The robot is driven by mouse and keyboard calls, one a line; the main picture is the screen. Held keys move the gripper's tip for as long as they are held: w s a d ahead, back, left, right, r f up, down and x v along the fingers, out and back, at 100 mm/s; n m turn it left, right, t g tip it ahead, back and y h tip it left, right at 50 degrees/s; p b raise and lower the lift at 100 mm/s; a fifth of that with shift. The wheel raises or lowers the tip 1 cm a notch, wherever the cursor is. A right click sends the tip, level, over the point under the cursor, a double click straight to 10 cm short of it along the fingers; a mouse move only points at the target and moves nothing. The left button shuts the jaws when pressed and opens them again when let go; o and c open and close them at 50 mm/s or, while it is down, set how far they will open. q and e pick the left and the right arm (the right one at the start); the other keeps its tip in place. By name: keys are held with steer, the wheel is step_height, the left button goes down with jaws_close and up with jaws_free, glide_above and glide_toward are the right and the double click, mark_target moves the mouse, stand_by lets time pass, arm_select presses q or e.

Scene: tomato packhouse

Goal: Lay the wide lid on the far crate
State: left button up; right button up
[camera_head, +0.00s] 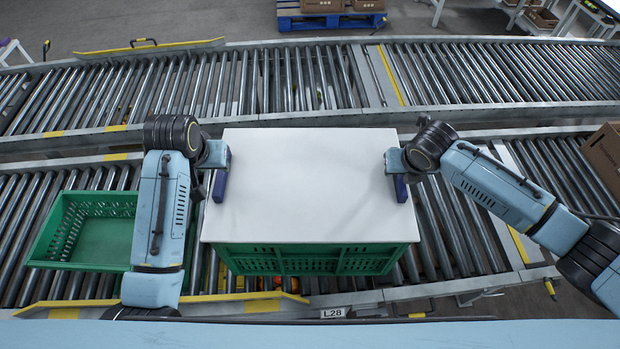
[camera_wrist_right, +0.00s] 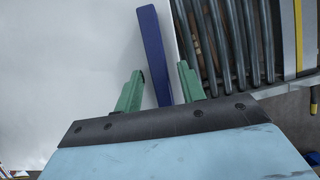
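The wide white lid (camera_head: 312,185) covers the top of a green crate (camera_head: 310,262) on the near roller conveyor; I cannot tell whether it rests fully on the rim. The lid has a blue handle on its left side (camera_head: 221,186) and another on its right (camera_head: 400,188). My left gripper (camera_head: 220,160) is at the left handle, its fingers hidden. My right gripper (camera_head: 396,165) is at the right handle. In the right wrist view its green fingers (camera_wrist_right: 160,88) stand on either side of the blue handle (camera_wrist_right: 154,50), with narrow gaps showing. The crate's contents are hidden.
An empty green crate (camera_head: 103,232) stands left on the near conveyor, beside my left arm. A brown carton (camera_head: 606,155) is at the right edge. The far conveyor (camera_head: 470,72) is mostly clear. A blue pallet (camera_head: 330,20) with cartons stands behind it.

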arm_select(q)
steer(key=v, duration=0.5)
steer(key=shift+s+r, duration=0.1)
steer(key=shift+r, duration=0.25)
arm_select(e)
steer(key=v, duration=1.2)
